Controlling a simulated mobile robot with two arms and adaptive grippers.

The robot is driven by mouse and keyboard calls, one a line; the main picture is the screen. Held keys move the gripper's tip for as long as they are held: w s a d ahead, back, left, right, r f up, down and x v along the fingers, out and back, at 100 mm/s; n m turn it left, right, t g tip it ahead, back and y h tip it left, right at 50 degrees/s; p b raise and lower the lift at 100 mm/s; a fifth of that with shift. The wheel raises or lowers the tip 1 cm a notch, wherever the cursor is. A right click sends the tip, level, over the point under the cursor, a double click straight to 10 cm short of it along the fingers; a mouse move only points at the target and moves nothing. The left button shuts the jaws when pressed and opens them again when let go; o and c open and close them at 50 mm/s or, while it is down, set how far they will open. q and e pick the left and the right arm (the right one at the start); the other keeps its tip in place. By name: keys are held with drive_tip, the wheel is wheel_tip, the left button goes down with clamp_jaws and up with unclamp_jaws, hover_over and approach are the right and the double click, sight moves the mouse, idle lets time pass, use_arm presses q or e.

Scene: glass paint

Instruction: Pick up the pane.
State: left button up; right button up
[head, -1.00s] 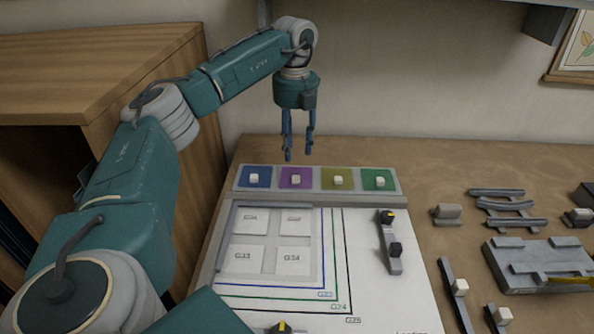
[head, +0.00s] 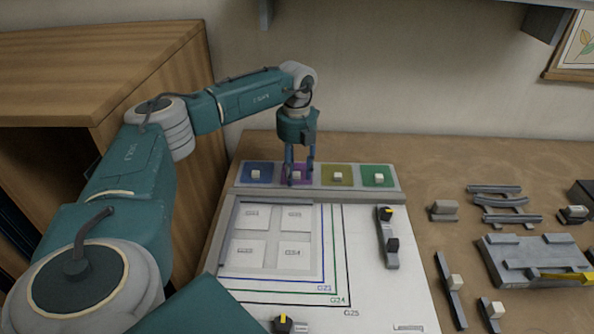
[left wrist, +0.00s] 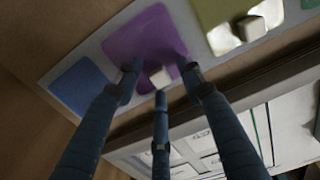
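Blue (head: 248,179), purple (head: 283,181), olive-yellow (head: 327,182) and green (head: 368,182) panes lie in a row in a grey rack (head: 397,193), each with a white knob on top. My left gripper (head: 299,181) is lowered over the purple pane. In the left wrist view the purple pane (left wrist: 140,42) lies under three spread fingers, and its knob (left wrist: 160,77) shows between the fingertips with visible gaps. The gripper is open; whether any fingertip touches the pane cannot be told. My right gripper is not in view.
A white board (head: 380,305) with a grey frame and labelled squares lies in front of the rack. A grey bar with dark knobs (head: 388,240) stands on it. Several grey fixtures (head: 535,262) lie at the right. A wooden cabinet (head: 100,70) stands at the left.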

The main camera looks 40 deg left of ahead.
use_arm(q)
clamp_jaws()
drive_tip(key=shift+r, duration=0.15)
